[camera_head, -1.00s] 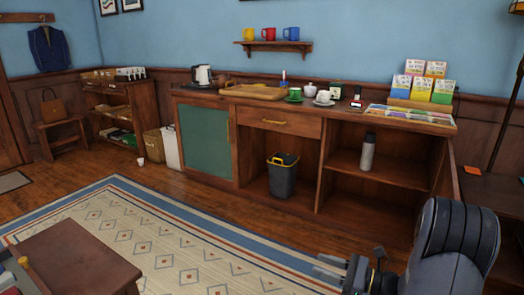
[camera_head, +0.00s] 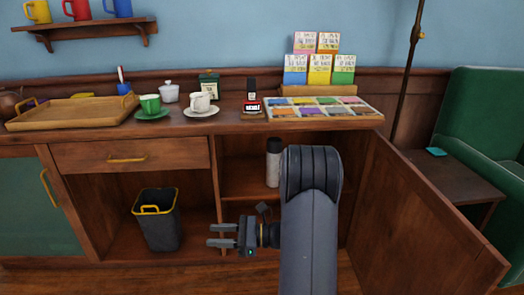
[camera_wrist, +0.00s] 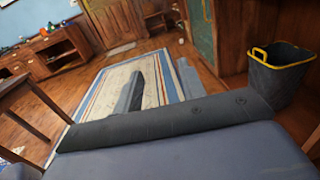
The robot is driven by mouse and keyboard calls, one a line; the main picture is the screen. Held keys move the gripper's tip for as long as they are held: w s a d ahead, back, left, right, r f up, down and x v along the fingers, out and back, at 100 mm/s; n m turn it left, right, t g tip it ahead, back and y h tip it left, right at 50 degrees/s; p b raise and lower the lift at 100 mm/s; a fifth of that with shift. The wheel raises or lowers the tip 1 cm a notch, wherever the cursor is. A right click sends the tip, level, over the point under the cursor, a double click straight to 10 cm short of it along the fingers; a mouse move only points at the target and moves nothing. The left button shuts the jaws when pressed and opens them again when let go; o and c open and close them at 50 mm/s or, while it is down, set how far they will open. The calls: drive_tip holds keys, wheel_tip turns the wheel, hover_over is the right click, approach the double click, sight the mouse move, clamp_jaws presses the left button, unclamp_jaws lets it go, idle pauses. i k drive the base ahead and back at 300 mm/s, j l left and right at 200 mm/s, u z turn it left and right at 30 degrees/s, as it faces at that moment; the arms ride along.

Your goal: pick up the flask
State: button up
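The flask (camera_head: 273,162) is a grey cylinder with a black cap. It stands upright on the middle shelf of the open right-hand compartment of the wooden cabinet. My arm hides part of its right side in the head view. My gripper (camera_head: 212,235) is in front of the cabinet, lower than the flask and to its left, pointing left. Its two fingers are apart with nothing visible between them. The flask does not show in the wrist view, where the gripper faces the rug and floor.
A black bin with a yellow rim (camera_head: 157,222) stands in the left open bay and also shows in the wrist view (camera_wrist: 280,75). An open cabinet door (camera_head: 420,225) sticks out on the right. The countertop holds a tray (camera_head: 75,113), cups and a card display (camera_head: 320,68).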

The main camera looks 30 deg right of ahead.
sight(274, 144)
drive_tip(key=i+l+z, duration=0.5)
drive_tip(key=i+z, duration=0.15)
drive_tip(key=i, duration=0.15)
drive_tip(key=i+l+z, duration=0.15)
drive_tip(key=i+z, duration=0.15)
drive_tip(key=i, duration=0.1)
